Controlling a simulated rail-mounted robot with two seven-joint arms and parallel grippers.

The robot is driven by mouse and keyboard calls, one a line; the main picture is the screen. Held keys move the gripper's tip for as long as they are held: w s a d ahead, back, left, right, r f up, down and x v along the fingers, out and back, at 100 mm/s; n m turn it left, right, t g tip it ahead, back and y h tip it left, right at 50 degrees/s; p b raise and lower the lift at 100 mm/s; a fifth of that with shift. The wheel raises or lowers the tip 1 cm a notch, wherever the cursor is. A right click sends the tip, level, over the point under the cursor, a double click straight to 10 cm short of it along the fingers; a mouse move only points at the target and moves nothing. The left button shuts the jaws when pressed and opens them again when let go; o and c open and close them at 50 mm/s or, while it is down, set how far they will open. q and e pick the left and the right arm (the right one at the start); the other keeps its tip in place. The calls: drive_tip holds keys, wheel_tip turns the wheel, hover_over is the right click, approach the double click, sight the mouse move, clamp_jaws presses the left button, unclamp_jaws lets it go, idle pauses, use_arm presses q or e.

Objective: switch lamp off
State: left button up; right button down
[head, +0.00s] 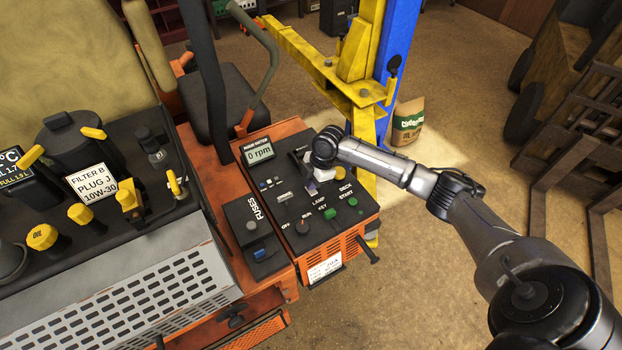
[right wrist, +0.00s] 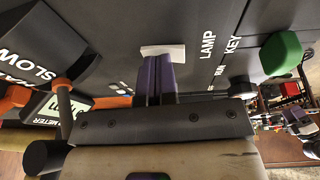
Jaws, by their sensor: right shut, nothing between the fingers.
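The control panel (head: 300,200) of the orange machine carries a "LAMP" label, which also shows in the right wrist view (right wrist: 207,45). My right gripper (head: 312,188) is over the panel, pointing down beside that label. Its purple fingers (right wrist: 157,78) are shut with nothing between them. A small white switch-like piece (right wrist: 162,50) is right at the fingertips, beside "LAMP"; I cannot tell if they touch it or which way it is set. In the head view my gripper hides this spot. My left gripper is not in view.
A green knob (right wrist: 281,53) stands near the "KEY" label. A yellow lift post (head: 355,60) stands behind. The floor at right is partly clear.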

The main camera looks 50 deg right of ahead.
drive_tip(key=shift+s+a+r, duration=0.1)
drive_tip(key=shift+s+r, duration=0.05)
drive_tip(key=shift+s, duration=0.15)
drive_tip(key=shift+r+p, duration=0.45)
drive_tip(key=shift+p, duration=0.25)
drive_tip(key=r+p, duration=0.3)
drive_tip(key=shift+w+r, duration=0.25)
drive_tip(key=shift+r, duration=0.1)
drive_tip(key=w+d+b+v, duration=0.1)
drive_tip(key=b+v, duration=0.1)
drive_tip(key=v, duration=0.7)
drive_tip(key=shift+w+b, duration=0.3)
drive_tip(key=shift+w, duration=0.25)
